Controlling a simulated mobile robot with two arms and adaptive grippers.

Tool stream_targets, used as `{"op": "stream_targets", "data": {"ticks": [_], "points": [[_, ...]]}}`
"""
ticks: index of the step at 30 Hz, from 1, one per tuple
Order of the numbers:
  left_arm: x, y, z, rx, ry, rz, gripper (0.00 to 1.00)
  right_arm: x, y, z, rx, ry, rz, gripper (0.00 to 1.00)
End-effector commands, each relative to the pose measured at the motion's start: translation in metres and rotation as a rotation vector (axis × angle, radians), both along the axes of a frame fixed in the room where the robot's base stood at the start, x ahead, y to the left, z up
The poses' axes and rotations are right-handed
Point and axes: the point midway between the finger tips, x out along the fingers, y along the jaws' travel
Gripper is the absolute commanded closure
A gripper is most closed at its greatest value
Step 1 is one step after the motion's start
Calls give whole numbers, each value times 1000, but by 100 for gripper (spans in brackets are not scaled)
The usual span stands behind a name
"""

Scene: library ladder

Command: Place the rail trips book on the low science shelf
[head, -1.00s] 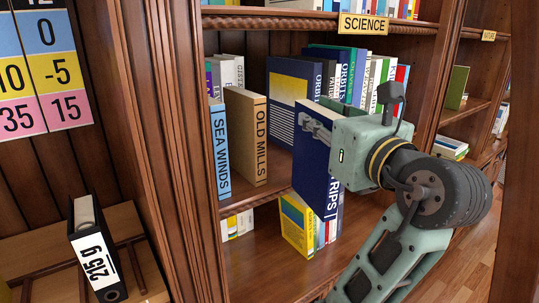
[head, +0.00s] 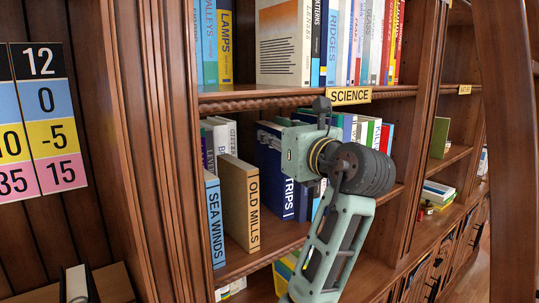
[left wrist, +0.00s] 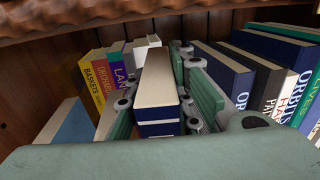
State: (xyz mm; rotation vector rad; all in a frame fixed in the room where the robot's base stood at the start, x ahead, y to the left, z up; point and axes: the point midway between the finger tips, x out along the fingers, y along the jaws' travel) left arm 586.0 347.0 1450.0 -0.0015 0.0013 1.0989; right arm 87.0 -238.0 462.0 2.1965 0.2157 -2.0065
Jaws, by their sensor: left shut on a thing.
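The rail trips book (head: 289,198) is dark blue with "TRIPS" in white on its spine. It stands upright in my left gripper (head: 300,148), among the books on the shelf (head: 264,249) below the SCIENCE sign (head: 350,96). In the left wrist view, the book's pale top (left wrist: 158,82) lies between the two fingers of the left gripper, which are shut on it. In the head view, my gripper and wrist hide much of the book, and I cannot tell whether its bottom touches the shelf. My right gripper is out of view.
To the left stand OLD MILLS (head: 240,203) and SEA WINDS (head: 214,222), with a gap before the held book. Dark blue ORBITS (left wrist: 225,75) and several other books stand close on the right. The upper shelf edge (head: 270,103) runs just above my gripper.

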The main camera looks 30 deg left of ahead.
Motion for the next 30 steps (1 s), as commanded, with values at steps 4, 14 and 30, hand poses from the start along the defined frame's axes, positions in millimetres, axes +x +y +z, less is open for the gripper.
{"op": "stream_targets", "data": {"ticks": [4,14,30], "points": [[22,25,5,3,1,4,100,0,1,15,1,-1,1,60],[26,27,-30,3,-1,0,100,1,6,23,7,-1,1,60],[28,30,-69,2,-3,0,100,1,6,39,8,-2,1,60]]}}
